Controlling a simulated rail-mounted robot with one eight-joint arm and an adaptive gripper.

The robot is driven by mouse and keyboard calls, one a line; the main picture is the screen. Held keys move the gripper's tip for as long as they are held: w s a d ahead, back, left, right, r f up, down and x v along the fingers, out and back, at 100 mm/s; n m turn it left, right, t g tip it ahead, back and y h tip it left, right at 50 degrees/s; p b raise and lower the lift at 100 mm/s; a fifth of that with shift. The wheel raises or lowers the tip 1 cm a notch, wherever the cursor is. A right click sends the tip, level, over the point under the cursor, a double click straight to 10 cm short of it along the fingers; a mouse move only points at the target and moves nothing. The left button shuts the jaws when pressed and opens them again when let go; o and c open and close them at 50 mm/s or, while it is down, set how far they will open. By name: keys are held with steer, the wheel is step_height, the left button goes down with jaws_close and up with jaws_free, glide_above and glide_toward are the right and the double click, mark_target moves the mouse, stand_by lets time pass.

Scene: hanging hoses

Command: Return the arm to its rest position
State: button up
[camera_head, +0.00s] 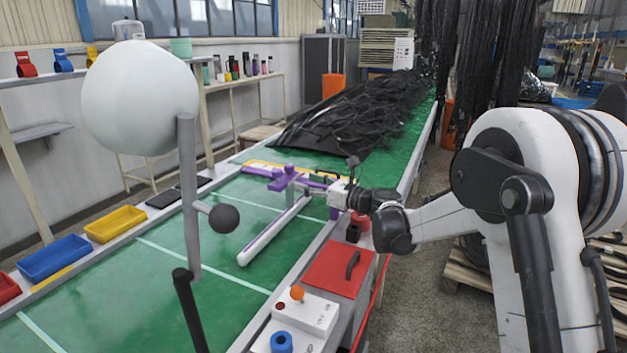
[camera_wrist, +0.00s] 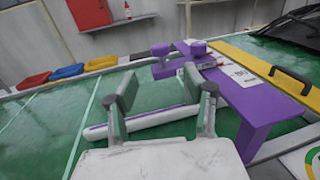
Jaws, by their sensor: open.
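My arm (camera_head: 440,218) reaches from the right over the green table (camera_head: 130,285). My gripper (camera_head: 335,190) is beside the purple fixture (camera_head: 284,178) on the table. In the wrist view, my gripper (camera_wrist: 158,88) has its two grey fingers spread apart, with nothing held between them. A white bar with a purple edge (camera_wrist: 155,120) shows past the fingers, low over the green surface. The same white bar (camera_head: 272,234) slants from the fixture toward the front in the head view. The purple fixture (camera_wrist: 245,98) stands right of the fingers in the wrist view.
A red box (camera_head: 338,268) with a black handle and a control box with an orange knob (camera_head: 297,292) stand at the table's near edge. Black hoses (camera_head: 350,118) lie heaped at the back. Blue (camera_head: 54,258) and yellow (camera_head: 115,223) bins line the left edge.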

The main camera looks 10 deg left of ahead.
steer(key=s+d+r+n+h+p, duration=0.25)
steer(key=s+d+r+n, duration=0.25)
steer(key=s+d, duration=0.3)
steer(key=s+d+r+n+h+p, duration=0.1)
steer(key=s+d+r+n+h, duration=0.4)
steer(key=s, duration=0.5)
steer(key=s+d+f+n+h+p, duration=0.2)
steer(key=s+d+n+h, duration=0.2)
steer(key=s+d, duration=0.7)
steer(key=s+d+f+n+h+p, duration=0.2)
steer(key=s+d+n, duration=0.7)
steer(key=s, duration=0.7)
steer(key=d+f+h, duration=0.1)
steer(key=d+h, duration=0.1)
steer(key=d, duration=0.1)
steer(key=shift+d+f+g+h, duration=0.2)
steer(key=shift+g+h, duration=0.1)
steer(key=shift+h, duration=0.05)
steer(key=shift+c, duration=0.2)
